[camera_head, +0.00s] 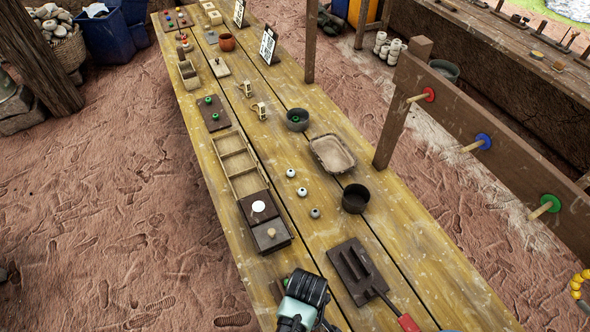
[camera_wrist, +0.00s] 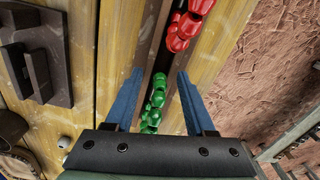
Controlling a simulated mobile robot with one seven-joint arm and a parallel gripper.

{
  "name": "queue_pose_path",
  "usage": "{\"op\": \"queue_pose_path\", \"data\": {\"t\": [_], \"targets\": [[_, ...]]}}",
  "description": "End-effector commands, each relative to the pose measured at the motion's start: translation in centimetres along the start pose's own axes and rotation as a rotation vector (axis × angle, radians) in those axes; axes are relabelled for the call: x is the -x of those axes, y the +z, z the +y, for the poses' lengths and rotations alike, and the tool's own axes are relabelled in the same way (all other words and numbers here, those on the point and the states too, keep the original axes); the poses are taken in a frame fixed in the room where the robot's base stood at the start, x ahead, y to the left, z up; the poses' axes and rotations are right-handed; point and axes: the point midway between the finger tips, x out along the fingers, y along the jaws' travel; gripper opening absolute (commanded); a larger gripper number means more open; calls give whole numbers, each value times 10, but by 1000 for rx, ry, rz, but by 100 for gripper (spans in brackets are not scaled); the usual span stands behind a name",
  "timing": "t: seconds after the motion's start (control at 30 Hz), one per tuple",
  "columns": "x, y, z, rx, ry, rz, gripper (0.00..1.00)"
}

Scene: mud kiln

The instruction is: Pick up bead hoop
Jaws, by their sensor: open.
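Red beads (camera_wrist: 187,25) and green beads (camera_wrist: 153,103) show in the wrist view, over a dark strip on the plank table (camera_head: 330,220). Whether they form one hoop is unclear, as their lower part is hidden by my gripper. My gripper (camera_wrist: 160,76) is open, with its two blue fingers on either side of the green beads. I cannot tell its height above them. In the head view, my gripper (camera_head: 305,290) is over the table's near end. A bit of green shows beside it. A string of yellow beads (camera_head: 577,285) shows at the right edge.
A dark slotted mould (camera_head: 352,272) with a red handle lies right of my gripper. A dark lidded box (camera_head: 270,235) and a dark bowl (camera_head: 355,198) stand farther up the table. A rail with coloured pegs (camera_head: 480,130) runs along the right.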

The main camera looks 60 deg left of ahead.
Motion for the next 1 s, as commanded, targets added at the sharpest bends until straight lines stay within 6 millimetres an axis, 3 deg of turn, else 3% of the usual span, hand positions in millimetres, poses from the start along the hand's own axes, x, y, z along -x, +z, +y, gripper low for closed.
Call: {"op": "queue_pose_path", "data": {"t": [0.17,0.47,1.0], "targets": [[0,0,0,0,0,0,55],[0,0,0,0,0,0,1],[8,0,0,1,0,0,0]]}}
